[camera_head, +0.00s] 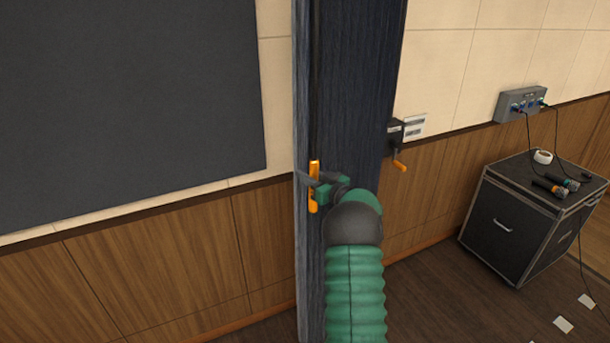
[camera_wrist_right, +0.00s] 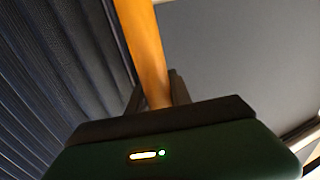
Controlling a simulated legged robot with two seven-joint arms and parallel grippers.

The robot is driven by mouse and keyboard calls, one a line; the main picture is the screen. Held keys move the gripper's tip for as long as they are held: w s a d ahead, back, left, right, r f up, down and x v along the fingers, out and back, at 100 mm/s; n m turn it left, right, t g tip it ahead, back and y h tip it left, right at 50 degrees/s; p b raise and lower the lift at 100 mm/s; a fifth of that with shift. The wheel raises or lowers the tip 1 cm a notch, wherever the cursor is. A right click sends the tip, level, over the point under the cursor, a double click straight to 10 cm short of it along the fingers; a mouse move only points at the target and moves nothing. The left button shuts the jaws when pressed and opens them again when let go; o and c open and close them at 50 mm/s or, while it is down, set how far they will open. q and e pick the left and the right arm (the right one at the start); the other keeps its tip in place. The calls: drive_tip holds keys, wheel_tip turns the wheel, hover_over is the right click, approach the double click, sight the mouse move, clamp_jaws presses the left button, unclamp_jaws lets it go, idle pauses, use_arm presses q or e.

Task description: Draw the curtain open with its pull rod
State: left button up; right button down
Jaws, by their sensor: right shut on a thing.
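The dark blue-grey curtain (camera_head: 352,90) hangs as a narrow upright bundle in the middle of the head view. It also fills the left of the right wrist view (camera_wrist_right: 50,85). The pull rod hangs along the curtain's left side and ends in an orange grip (camera_head: 314,204). The orange grip runs up from between the fingers in the wrist view (camera_wrist_right: 143,45). My right gripper (camera_head: 312,182) is shut on the orange grip, right beside the curtain. Its fingertips are partly hidden behind the grip. My left gripper is in neither view.
A large dark panel (camera_head: 125,110) covers the wall on the left. Right of the curtain are a wall crank with an orange handle (camera_head: 399,165) and a grey socket box (camera_head: 521,104). A black case (camera_head: 510,226) with microphones (camera_head: 550,187) stands at the right. White pieces (camera_head: 564,325) lie on the floor.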

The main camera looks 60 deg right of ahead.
drive_tip(key=shift+w+a+r, duration=0.1)
drive_tip(key=shift+w+a, duration=0.05)
drive_tip(key=shift+a, duration=0.05)
drive_tip(key=c, duration=1.4)
unclamp_jaws()
drive_tip(key=shift+c, duration=0.2)
drive_tip(key=shift+o, duration=1.4)
drive_tip(key=shift+d, duration=0.1)
drive_tip(key=b+v, duration=0.2)
drive_tip(key=v, duration=1.5)
drive_tip(key=shift+d, duration=0.1)
